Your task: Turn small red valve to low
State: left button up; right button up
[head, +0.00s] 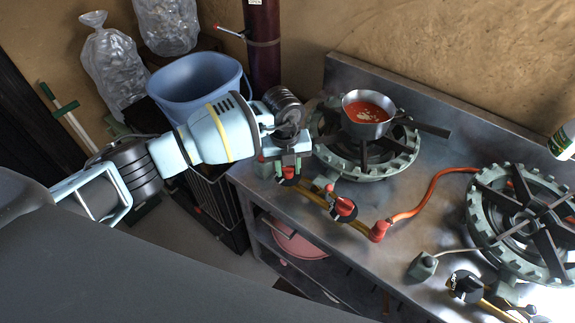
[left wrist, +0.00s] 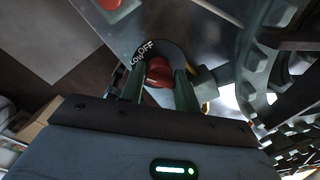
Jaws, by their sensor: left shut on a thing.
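A small red valve knob (left wrist: 158,72) sits between the fingers of my left gripper (left wrist: 158,88) in the left wrist view. The fingers are shut on the knob. A dark round dial (left wrist: 172,48) behind it carries the white words OFF and LOW. In the head view my left gripper (head: 284,163) is at the front left edge of the steel counter, over the same red knob, which is mostly hidden. A second, larger red valve (head: 344,206) stands to the right on the yellow pipe. My right gripper is not in view.
A pan of red sauce (head: 367,113) stands on the left burner (head: 365,158), close beside my gripper, its handle pointing right. Another burner (head: 525,220) is at the right. An orange hose (head: 430,190) crosses the steel counter (head: 440,150). A blue bucket (head: 195,85) stands behind my arm.

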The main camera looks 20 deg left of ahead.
pick_arm(q)
jog(key=shift+a, duration=0.15)
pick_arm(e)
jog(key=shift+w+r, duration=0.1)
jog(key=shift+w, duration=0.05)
pick_arm(q)
jog(key=o, duration=0.9)
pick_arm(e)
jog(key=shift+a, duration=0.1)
pick_arm(q)
notch_tip(320, 180, up, 7)
jog(key=shift+s+a+r, duration=0.1)
jog(key=shift+a, duration=0.05)
jog(key=shift+r+p, duration=0.3)
jog(key=shift+r, duration=0.05)
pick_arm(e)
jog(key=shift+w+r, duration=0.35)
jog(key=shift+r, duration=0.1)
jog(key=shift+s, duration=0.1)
